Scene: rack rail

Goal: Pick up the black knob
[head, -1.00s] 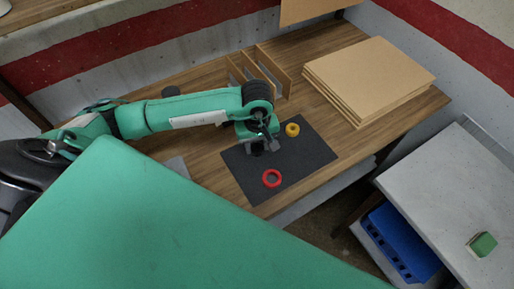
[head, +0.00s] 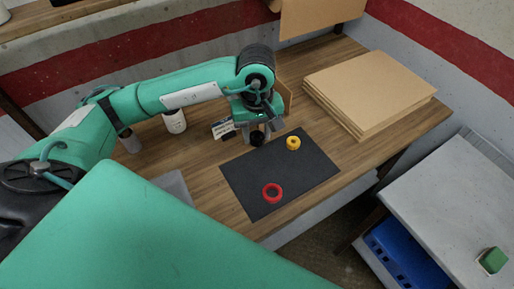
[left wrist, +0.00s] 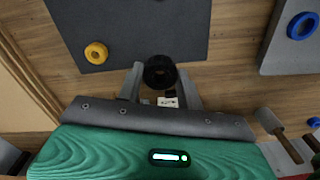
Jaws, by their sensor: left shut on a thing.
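The black knob (left wrist: 160,72) sits between the fingertips of my left gripper in the left wrist view. In the head view the knob (head: 257,139) hangs under the left gripper (head: 258,132), near the upper edge of the dark mat (head: 256,199). The left gripper is shut on the knob. In the wrist view the knob appears just off the mat's edge; its height above the table is hard to tell. A yellow ring (head: 293,143) and a red ring (head: 272,193) lie on the mat. My right gripper is not in view.
A stack of brown boards (head: 370,91) lies at the right of the wooden table. A white container (head: 175,121) stands behind the left arm. A blue ring (left wrist: 302,26) lies on a grey mat (left wrist: 284,55). A side table (head: 445,195) with a green block (head: 493,260) stands at the right.

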